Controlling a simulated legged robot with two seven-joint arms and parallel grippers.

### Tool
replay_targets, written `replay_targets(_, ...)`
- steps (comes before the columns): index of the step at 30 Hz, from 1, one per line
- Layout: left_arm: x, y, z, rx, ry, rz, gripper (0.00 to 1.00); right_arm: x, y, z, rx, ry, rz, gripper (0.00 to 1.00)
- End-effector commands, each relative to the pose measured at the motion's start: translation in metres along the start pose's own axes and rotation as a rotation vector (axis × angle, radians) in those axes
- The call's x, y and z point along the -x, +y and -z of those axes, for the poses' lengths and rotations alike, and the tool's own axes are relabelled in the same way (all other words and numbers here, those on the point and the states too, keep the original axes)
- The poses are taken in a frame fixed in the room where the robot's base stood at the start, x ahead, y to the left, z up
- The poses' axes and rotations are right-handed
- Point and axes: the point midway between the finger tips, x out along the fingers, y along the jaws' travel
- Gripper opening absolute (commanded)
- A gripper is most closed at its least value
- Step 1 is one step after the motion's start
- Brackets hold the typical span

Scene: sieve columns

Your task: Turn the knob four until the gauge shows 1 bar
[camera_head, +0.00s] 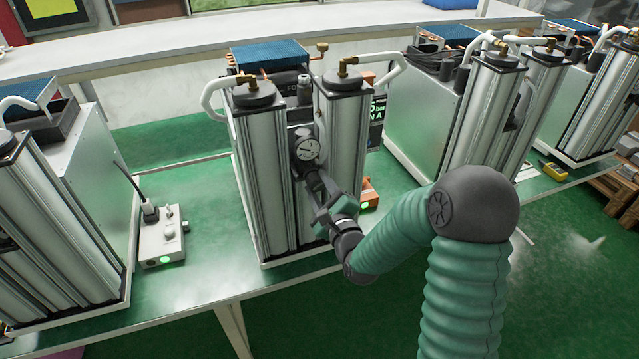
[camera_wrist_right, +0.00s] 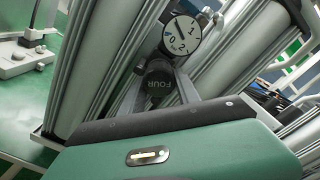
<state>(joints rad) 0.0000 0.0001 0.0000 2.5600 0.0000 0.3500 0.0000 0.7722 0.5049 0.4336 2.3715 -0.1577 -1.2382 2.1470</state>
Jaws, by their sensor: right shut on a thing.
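The knob (camera_wrist_right: 160,86), dark and marked FOUR, sits below the round white gauge (camera_wrist_right: 182,36) in the right wrist view. My right gripper (camera_head: 318,190) reaches the front of the middle twin-column unit (camera_head: 262,175) and is shut on the knob, with a finger on either side in the wrist view. In the head view the gauge (camera_head: 307,150) shows between the two silver columns, above the gripper. The gauge face looks tilted in the wrist view, with digits and a dark needle; the exact reading is too small to tell. My left gripper is out of view.
Similar column units stand at left (camera_head: 50,215) and right (camera_head: 470,115) on the green bench. A small grey box (camera_head: 160,240) with a green light sits left of the middle unit. An orange box (camera_head: 369,194) is close to its right side. White hoses (camera_head: 215,92) arch near the column tops.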

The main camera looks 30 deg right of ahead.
Motion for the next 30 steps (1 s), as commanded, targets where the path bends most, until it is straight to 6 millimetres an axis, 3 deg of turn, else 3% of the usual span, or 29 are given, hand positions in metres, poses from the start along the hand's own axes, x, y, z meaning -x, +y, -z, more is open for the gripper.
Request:
replay_targets(21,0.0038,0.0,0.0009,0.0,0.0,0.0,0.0,0.0005,0.0029,0.0016,-0.088,0.005,-0.006,0.0)
replay_targets(22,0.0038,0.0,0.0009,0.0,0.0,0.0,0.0,0.0005,0.0028,0.0016,-0.088,0.005,-0.006,0.4)
replay_targets(27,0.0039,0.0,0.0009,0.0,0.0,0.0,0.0,0.0003,0.0019,0.0012,-0.087,0.003,-0.004,0.6)
replay_targets(30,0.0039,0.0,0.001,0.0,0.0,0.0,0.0,0.0004,0.0011,0.0008,-0.087,0.002,-0.002,0.6)
